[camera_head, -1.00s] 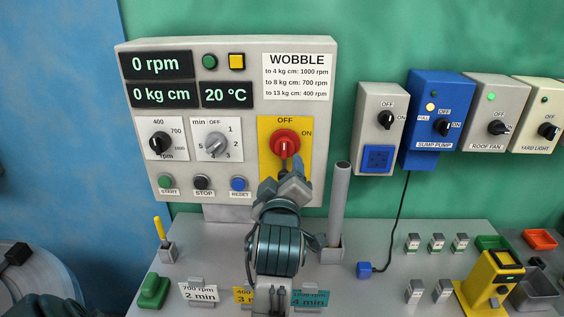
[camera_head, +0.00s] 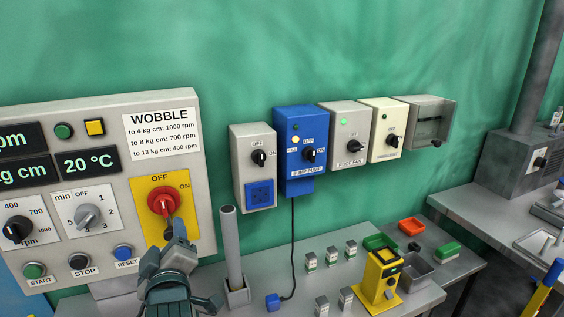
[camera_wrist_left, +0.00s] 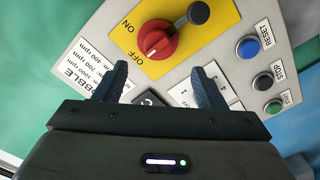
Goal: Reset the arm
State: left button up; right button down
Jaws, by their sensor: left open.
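My left gripper (camera_head: 178,236) is in front of the grey control panel (camera_head: 112,108), just below the red rotary switch (camera_head: 162,200) on its yellow plate. In the left wrist view the two fingers (camera_wrist_left: 160,76) are spread apart with nothing between them. The red switch (camera_wrist_left: 158,38) shows beyond the fingertips, with its dark-ended handle (camera_wrist_left: 198,12) pointing up and right in that view. The fingers look apart from the switch. In the head view my left gripper partly hides the lower end of the handle. My right gripper is in neither view.
A grey tube (camera_head: 231,245) stands upright in a holder right of my left gripper. Wall boxes, including a blue sump pump box (camera_head: 300,140), hang to the right. A yellow device (camera_head: 380,280) and several small blocks stand on the bench. A cable hangs from the wall boxes.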

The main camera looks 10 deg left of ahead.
pick_arm(q)
jog(key=s+d+f+m+g+h, duration=0.1)
jog(key=s+f+m+g+h, duration=0.2)
jog(key=f, duration=0.6)
jog(key=s+f+m+g+h, duration=0.1)
jog(key=s+f+m+h, duration=0.15)
jog(key=f+m, duration=0.45)
jog(key=s+d+f+m+g+h, duration=0.25)
jog(key=s+f+m+g, duration=0.45)
jog(key=s+f, duration=1)
notch_tip(320, 180, down, 29)
jog(key=a+n+g+b, duration=0.1)
jog(key=a+g, duration=0.1)
jog(key=a, duration=0.1)
jog(key=s+a+f+g, duration=0.1)
jog(key=s+f, duration=1.8)
jog(key=f, duration=0.2)
jog(key=shift+b, duration=0.45)
jog(key=shift+s+f, duration=0.1)
